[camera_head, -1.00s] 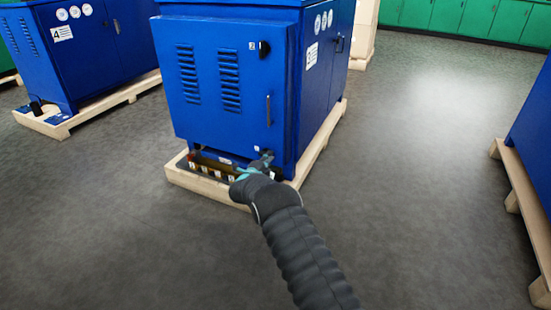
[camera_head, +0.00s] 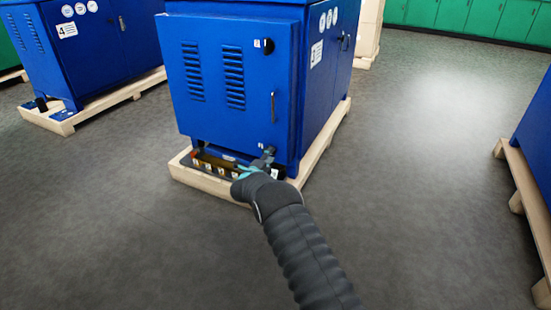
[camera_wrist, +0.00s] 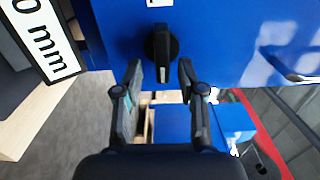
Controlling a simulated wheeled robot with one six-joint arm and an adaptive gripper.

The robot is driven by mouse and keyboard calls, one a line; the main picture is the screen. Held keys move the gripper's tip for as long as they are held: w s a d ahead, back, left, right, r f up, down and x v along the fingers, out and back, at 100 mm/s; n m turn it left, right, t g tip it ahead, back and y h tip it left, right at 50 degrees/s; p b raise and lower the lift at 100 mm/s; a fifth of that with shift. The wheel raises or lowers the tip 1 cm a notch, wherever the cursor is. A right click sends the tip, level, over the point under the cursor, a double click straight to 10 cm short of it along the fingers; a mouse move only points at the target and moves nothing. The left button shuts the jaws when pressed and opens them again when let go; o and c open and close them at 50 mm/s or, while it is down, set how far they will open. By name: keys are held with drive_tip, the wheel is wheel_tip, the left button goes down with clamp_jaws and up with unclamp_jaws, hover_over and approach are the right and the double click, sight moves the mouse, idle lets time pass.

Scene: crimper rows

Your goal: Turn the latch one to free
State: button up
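The blue cabinet (camera_head: 225,125) stands on a pale wooden pallet, its door facing me. A black latch (camera_head: 264,45) is near the door's top right corner, and a second one (camera_head: 270,150) is near the bottom right corner, partly hidden by my gripper (camera_head: 264,161). Their small labels are not readable. In the wrist view, a black latch knob (camera_wrist: 161,45) with a white mark at its lower end is on the blue door. My gripper (camera_wrist: 159,70) is open, its fingertips just below and to either side of the knob. I see no clear contact.
A silver door handle (camera_head: 270,109) sits between the latches. A tray of small numbered items (camera_head: 215,167) lies at the cabinet's foot. Another blue cabinet (camera_head: 85,50) stands at left, with a pallet edge (camera_head: 530,200) at right. Grey floor is clear in front.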

drive_tip(key=v, duration=1.1)
drive_tip(key=shift+s, duration=0.4)
drive_tip(key=shift+d+r, duration=0.1)
